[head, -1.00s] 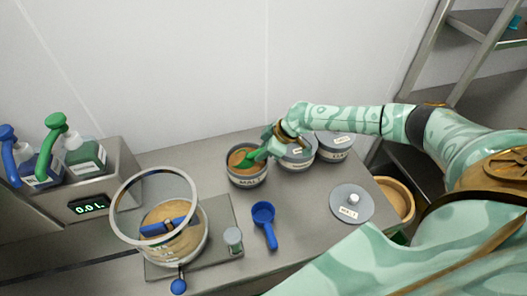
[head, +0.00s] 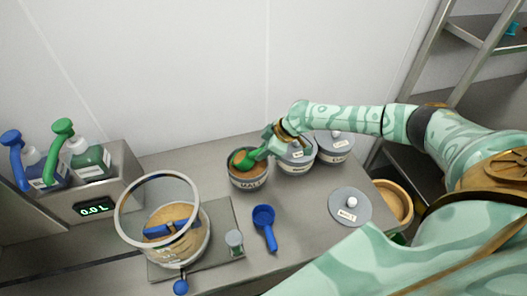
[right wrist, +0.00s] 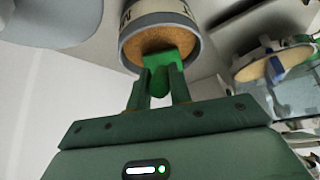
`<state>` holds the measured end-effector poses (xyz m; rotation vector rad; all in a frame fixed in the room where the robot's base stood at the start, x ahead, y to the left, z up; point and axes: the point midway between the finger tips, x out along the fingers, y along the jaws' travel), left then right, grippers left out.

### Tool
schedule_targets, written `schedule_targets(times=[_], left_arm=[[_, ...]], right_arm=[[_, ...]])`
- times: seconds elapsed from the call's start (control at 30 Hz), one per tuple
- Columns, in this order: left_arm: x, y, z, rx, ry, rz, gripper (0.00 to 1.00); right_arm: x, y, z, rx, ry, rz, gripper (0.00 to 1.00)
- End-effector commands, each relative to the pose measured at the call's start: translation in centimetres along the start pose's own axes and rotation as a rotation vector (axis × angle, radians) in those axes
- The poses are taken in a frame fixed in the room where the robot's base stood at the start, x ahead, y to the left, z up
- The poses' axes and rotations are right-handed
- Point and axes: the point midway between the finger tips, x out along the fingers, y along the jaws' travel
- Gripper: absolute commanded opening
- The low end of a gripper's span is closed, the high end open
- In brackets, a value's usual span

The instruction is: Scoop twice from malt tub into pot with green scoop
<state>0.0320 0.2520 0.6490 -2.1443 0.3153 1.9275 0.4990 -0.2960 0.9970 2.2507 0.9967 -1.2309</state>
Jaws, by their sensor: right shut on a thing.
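The malt tub (head: 249,184), grey with a white label and brown powder inside, stands open near the back of the table. My right gripper (head: 270,148) is shut on the green scoop (head: 247,162) at the tub's right edge. The scoop's head is at the tub's mouth, with tan powder beside or in it; I cannot tell which. In the right wrist view the green scoop (right wrist: 160,62) reaches to the tub (right wrist: 160,22). The clear pot (head: 203,222) stands at the left, with tan contents and a blue bar inside. My left gripper is out of view.
A blue scoop (head: 264,226) lies between pot and tub. Two lidded tubs (head: 297,156) (head: 335,148) stand right of the malt tub, close to my right arm. A loose grey lid (head: 345,212) lies at the right. A dispenser box (head: 108,192) with blue and green bottles stands at the left.

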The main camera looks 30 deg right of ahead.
Motion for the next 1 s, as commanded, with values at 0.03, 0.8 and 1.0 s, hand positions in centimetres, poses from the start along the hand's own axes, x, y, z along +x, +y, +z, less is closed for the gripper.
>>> schedule_targets(times=[0.03, 0.8, 1.0], left_arm=[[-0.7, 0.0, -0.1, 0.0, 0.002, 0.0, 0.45], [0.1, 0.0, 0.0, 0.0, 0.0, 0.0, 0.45], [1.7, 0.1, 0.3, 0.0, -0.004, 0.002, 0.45]], right_arm=[[-0.7, 0.0, -0.5, 0.0, 0.001, 0.0, 0.0], [-3.2, 0.0, -2.0, 0.002, 0.15, -0.002, 0.0], [-3.7, 0.0, -2.3, 0.001, 0.225, 0.0, 0.0]])
